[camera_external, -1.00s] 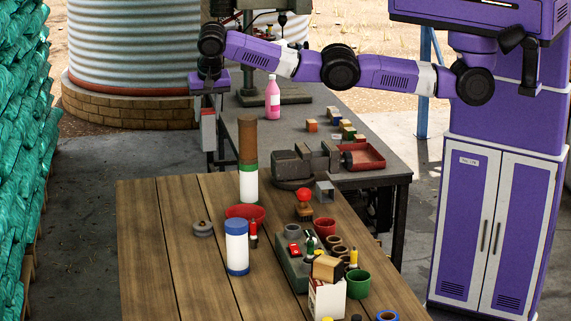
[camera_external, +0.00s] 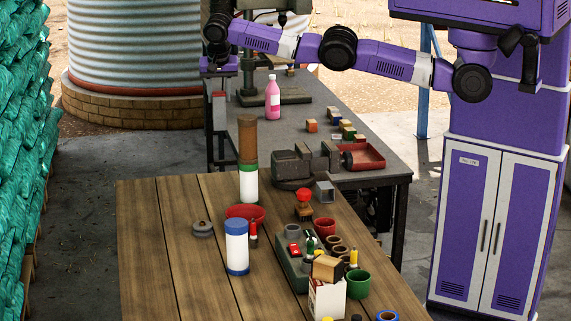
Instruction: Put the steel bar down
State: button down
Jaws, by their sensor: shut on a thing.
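My gripper (camera_external: 219,88) is at the far left end of the grey metal bench, beside the drill press. It is shut on the steel bar (camera_external: 219,108), which shows as a small grey upright piece below the purple hand. The bar is small and dark in this view, and its full outline and the fingertips are hard to make out. I cannot tell whether the bar touches the bench (camera_external: 300,120) or hangs at its left edge.
A pink bottle (camera_external: 272,97) stands to the right of my gripper. A vise (camera_external: 304,162), a red tray (camera_external: 363,157) and several small blocks (camera_external: 347,129) are on the bench. The wooden table (camera_external: 160,240) in front holds cans, bowls and tools. The bench's middle is mostly clear.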

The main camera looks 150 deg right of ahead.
jog(key=shift+s+d+r, duration=0.15)
jog(key=shift+s+d, duration=0.15)
jog(key=shift+s, duration=0.45)
jog(key=shift+s+d+r, duration=0.15)
jog(key=shift+s+d, duration=0.1)
jog(key=shift+s, duration=0.45)
jog(key=shift+s, duration=0.25)
jog(key=s+d+r+n, duration=0.1)
jog(key=s+d+r, duration=0.1)
jog(key=s, duration=0.4)
jog(key=shift+d+p, duration=0.4)
jog(key=shift+s+r, duration=0.15)
jog(key=shift+s, duration=0.1)
